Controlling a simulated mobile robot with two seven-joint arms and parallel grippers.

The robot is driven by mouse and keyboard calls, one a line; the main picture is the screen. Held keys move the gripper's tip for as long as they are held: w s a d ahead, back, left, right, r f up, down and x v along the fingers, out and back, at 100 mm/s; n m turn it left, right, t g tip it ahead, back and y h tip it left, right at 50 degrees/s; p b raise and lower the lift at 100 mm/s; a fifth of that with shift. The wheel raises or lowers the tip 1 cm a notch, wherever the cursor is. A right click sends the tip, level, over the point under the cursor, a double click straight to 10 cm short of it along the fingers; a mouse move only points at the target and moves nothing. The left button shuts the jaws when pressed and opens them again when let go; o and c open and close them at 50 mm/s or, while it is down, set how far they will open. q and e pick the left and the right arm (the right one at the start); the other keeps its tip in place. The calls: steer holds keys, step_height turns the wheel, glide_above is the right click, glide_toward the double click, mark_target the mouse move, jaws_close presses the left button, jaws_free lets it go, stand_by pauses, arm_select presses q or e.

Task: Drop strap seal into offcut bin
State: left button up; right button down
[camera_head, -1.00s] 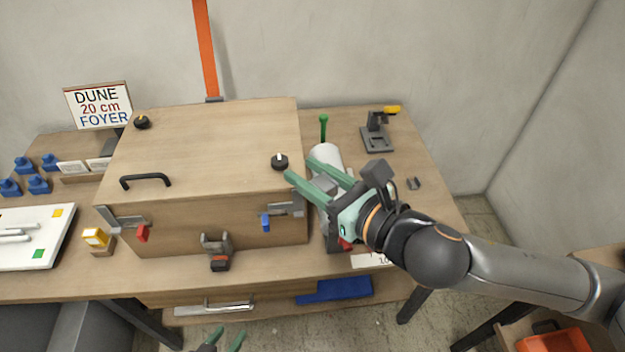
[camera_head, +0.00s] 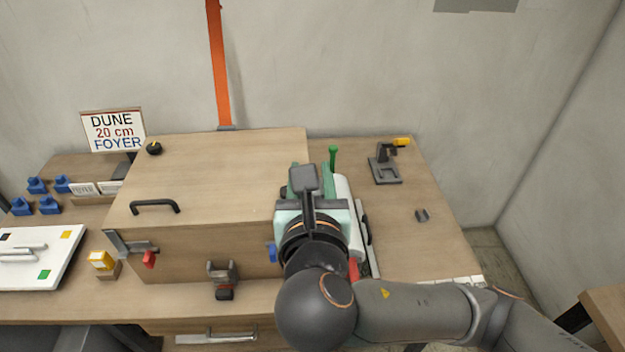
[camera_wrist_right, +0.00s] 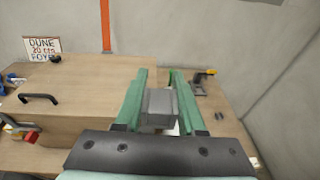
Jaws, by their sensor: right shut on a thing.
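A small grey U-shaped piece (camera_head: 422,215) lies apart on the bench at the right. The offcut bin does not show now. My left gripper is out of view.
The wooden box (camera_head: 220,170) has a black handle (camera_head: 155,207) and red-tipped latch (camera_head: 149,259). A white cylinder (camera_head: 342,190) stands beside my gripper. A grey stand with a yellow lever (camera_head: 385,165) is at the back right. Another table (camera_head: 610,310) is at the lower right.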

steer(key=s+d+f+n+g+y, duration=0.1)
steer(key=d+f+n+g+y, duration=0.1)
steer(key=f+n+g+y, duration=0.2)
steer(key=s+d+f+n+g+y, duration=0.1)
steer(key=d+f+n+g+y, duration=0.2)
steer(key=n+g+y, duration=0.7)
steer(key=shift+s+f+n+g+y, duration=0.4)
steer(key=shift+f+n+y, duration=0.45)
steer(key=shift+n, duration=0.65)
steer(key=shift+f, duration=0.15)
